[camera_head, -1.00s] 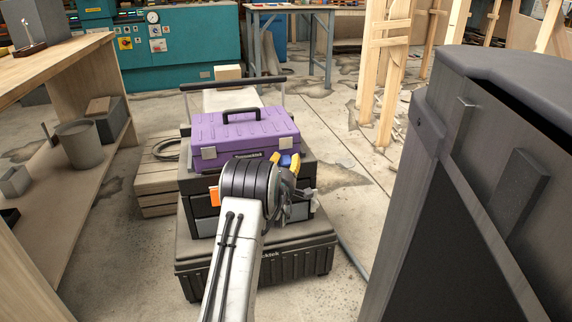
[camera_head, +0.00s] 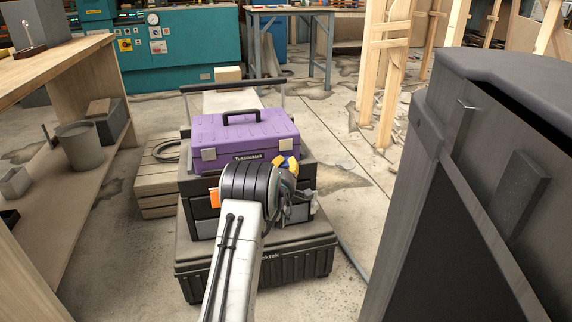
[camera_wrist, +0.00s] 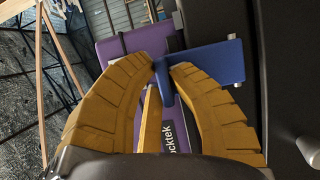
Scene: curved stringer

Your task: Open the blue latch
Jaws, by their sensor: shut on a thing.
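The purple toolbox (camera_head: 225,137) sits on a black drawer chest, its lid closed and its handle on top. A grey latch (camera_head: 208,154) shows at its front left. The blue latch (camera_head: 281,160) is at its right front corner, mostly hidden by my gripper (camera_head: 289,168). In the wrist view the latch is a blue plate (camera_wrist: 207,62) with a tab at its left end, against the purple toolbox (camera_wrist: 112,48). The yellow fingers of my gripper (camera_wrist: 167,75) are shut on this tab, one on each side.
The black drawer chest (camera_head: 203,228) stands on a wider black case (camera_head: 300,262). A tall dark cabinet (camera_head: 440,200) is close at the right, a wooden bench (camera_head: 60,75) at the left. A wooden crate (camera_head: 153,185) is beside the chest. Floor shows right of the stack.

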